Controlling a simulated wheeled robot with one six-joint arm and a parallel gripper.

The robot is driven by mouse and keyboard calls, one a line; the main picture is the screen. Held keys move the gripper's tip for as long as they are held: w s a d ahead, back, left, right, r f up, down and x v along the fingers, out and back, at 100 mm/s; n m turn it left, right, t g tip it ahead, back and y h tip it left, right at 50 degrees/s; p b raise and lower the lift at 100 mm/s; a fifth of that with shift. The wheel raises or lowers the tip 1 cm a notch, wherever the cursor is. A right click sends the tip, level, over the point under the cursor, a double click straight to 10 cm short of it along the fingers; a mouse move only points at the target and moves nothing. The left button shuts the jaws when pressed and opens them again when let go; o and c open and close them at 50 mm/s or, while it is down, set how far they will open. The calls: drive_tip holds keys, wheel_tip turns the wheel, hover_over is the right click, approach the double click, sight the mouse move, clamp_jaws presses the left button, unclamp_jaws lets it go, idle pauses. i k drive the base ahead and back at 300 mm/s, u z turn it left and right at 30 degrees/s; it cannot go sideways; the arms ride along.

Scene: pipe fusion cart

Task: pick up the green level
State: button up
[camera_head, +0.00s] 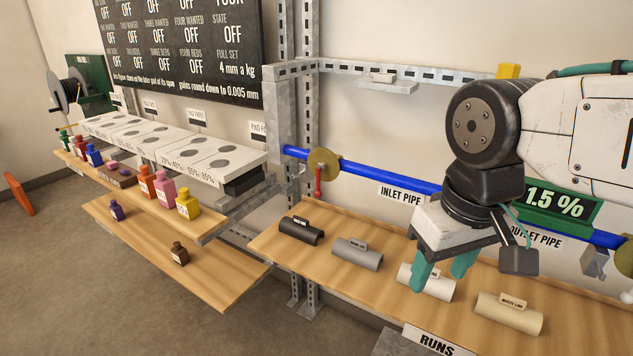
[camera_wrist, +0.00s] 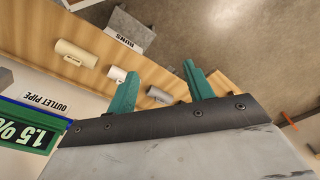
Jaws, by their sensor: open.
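A green block with a "1.5 %" face (camera_head: 555,203) sits at the blue pipe on the right in the head view, partly hidden behind my arm; it looks like the green level. It also shows at the lower left edge of the wrist view (camera_wrist: 25,130). My gripper (camera_head: 440,278) has teal fingers, spread and empty, pointing down above the wooden shelf, left of the block and apart from it. In the wrist view my gripper (camera_wrist: 160,72) has nothing between its fingers. A white pipe piece (camera_head: 426,281) lies behind and below the fingers.
The wooden shelf (camera_head: 385,235) holds several short pipe pieces. The blue pipe (camera_head: 400,182) runs along the wall behind it. A grey upright post (camera_head: 283,110) separates the two areas.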

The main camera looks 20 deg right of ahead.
sight(543, 203)
drive_tip(key=z, duration=1)
drive_tip(key=k, duration=0.3)
drive_tip(key=z, duration=0.75)
drive_tip(key=i, duration=0.45)
drive_tip(key=u, duration=0.1)
